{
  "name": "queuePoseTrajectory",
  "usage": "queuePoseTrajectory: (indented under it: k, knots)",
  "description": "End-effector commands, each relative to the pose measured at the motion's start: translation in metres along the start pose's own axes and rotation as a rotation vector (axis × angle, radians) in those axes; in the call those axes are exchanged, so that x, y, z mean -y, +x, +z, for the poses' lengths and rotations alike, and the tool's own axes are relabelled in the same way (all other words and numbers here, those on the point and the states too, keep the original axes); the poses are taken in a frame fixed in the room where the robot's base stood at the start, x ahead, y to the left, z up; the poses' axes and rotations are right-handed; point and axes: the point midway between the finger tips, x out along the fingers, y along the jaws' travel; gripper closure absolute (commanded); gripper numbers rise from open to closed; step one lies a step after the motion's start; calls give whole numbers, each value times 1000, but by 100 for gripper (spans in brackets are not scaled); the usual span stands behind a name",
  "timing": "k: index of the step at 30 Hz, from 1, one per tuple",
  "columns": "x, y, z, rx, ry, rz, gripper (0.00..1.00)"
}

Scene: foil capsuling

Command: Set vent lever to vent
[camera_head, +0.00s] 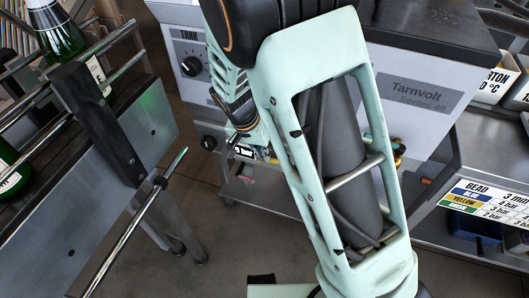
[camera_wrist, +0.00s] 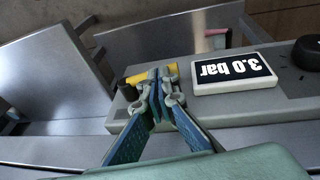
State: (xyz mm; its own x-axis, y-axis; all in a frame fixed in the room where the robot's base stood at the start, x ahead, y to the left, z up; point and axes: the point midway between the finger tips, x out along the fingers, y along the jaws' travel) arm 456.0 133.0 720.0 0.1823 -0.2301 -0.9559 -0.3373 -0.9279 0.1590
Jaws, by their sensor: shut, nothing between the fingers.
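My gripper (camera_wrist: 157,82) is shut and empty in the wrist view, its blue-green fingers meeting at the tips. A yellow bar-shaped part (camera_wrist: 138,78), which looks like a lever handle, lies directly behind the fingertips. Its far end shows just right of them. I cannot tell whether the fingers touch it, and no label shows its vent position. In the head view my arm covers the gripper. A small yellow part (camera_head: 398,150) shows at the arm's right edge, below the Tarnvolt machine.
A "3.0 bar" display (camera_wrist: 235,72), upside down, sits on the grey housing right of my fingers. A dark round knob (camera_wrist: 308,52) is at the far right. A red part (camera_wrist: 216,32) is behind. The tank panel (camera_head: 190,62) and bottle rack (camera_head: 100,125) stand left.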

Motion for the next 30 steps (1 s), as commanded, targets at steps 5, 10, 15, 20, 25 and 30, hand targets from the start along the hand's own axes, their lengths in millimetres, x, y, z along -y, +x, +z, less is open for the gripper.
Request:
queuePoseTrajectory:
  k: [5, 10, 15, 20, 25, 30]
  knots:
    - [5, 5, 2, -1, -32, 102, 100]
    - [9, 15, 4, -2, -70, 250, 100]
    - [12, 26, 7, -2, -108, 408, 100]
    - [14, 36, 9, -3, -145, 555, 100]
    - [12, 44, 11, 0, -165, 647, 100]
    - [11, 54, 14, 0, -165, 644, 100]
